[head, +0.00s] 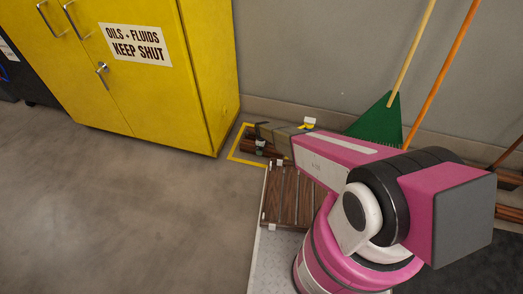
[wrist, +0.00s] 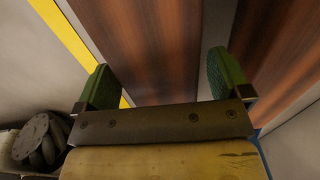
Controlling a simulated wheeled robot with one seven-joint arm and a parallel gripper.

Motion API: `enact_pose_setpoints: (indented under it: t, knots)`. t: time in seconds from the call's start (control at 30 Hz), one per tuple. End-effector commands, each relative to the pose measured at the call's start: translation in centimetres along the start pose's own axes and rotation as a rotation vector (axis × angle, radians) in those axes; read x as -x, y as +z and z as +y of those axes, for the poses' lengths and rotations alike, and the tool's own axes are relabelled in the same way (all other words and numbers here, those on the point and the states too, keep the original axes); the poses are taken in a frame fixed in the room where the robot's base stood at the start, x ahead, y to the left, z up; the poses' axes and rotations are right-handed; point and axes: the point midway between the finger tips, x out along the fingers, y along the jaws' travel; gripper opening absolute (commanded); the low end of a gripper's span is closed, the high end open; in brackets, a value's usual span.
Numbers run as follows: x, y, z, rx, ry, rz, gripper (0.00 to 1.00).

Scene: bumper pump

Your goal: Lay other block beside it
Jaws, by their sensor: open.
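Two brown wood-grained blocks show in the wrist view, one in the middle (wrist: 155,45) and one at the right (wrist: 285,45), with a grey strip of floor between them. My gripper (wrist: 163,80) is open, its green-padded fingers on either side of the middle block's near end. The right finger is at the grey gap, and I cannot tell whether either finger touches wood. In the head view the brown blocks (head: 247,146) lie low by the wall, partly hidden by my gripper (head: 268,152).
Yellow floor tape (head: 235,144) borders the blocks. A slatted wooden platform (head: 290,200) lies nearer. A grey round part (wrist: 38,140) sits lower left in the wrist view. Open floor (head: 120,210) lies left.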

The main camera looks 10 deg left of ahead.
Motion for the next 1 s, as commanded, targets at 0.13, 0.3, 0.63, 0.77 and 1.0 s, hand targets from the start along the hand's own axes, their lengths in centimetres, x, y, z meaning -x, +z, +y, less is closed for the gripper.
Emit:
enact_pose_setpoints:
  t: [0.13, 0.3, 0.63, 0.77, 1.0]
  knots:
    - [3.2, -0.1, 0.2, 0.000, -0.001, 0.000, 0.96]
    - [6.7, -0.1, 0.1, 0.000, -0.001, -0.001, 0.96]
    - [9.5, -0.1, 0.0, 0.002, 0.000, 0.000, 0.96]
    - [11.3, -1.4, 0.1, 0.046, 0.000, 0.000, 0.96]
    - [20.9, -8.8, 0.8, 0.347, -0.004, -0.001, 0.96]
